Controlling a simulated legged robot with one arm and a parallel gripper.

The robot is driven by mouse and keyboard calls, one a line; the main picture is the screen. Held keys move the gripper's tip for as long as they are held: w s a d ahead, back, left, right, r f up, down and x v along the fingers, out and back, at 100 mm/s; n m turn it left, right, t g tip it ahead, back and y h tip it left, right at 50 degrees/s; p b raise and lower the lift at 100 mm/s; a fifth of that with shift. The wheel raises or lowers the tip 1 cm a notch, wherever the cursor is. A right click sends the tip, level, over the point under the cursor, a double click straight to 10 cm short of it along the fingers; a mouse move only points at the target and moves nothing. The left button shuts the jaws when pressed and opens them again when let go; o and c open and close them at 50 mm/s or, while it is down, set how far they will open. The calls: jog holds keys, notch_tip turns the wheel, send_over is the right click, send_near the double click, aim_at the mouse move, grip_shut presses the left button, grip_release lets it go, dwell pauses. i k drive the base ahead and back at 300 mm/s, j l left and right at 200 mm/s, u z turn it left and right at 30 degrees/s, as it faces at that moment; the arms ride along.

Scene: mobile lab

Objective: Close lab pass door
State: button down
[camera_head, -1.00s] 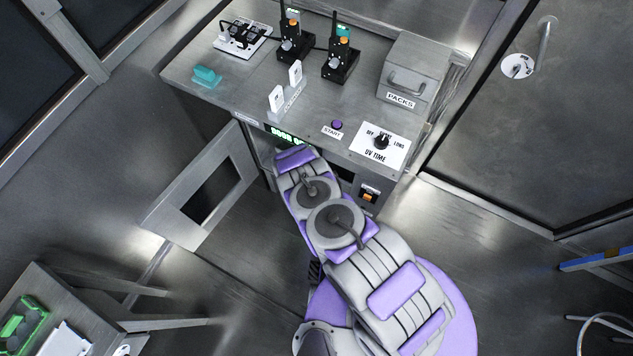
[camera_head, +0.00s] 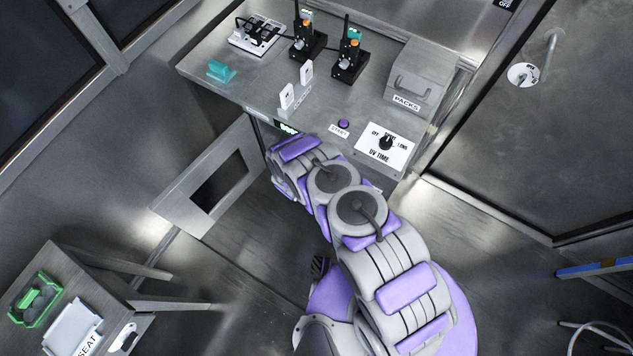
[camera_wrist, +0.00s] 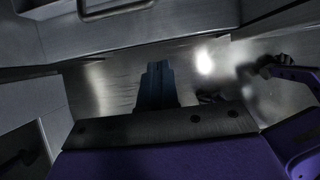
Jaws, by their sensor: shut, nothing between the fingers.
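The lab pass door (camera_head: 240,168) is a grey metal panel with a dark rectangular window. In the head view it stands swung open at the left front of the metal bench (camera_head: 225,82). My arm reaches toward the bench front, just right of the door, and hides most of the opening. My gripper is hidden behind my arm in the head view. In the wrist view its dark fingers (camera_wrist: 155,70) are together and empty, above a metal floor or panel. I cannot identify the door for certain in the wrist view.
A small side table (camera_head: 75,275) with a green tray (camera_head: 36,300) stands at lower left. A metal handle (camera_wrist: 115,10) shows in the wrist view. Floor left of my arm is clear.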

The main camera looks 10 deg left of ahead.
aim_at(210, 185)
jog(key=k+j, duration=0.25)
jog(key=k, duration=0.2)
jog(key=k+j, duration=0.3)
jog(key=k, duration=0.2)
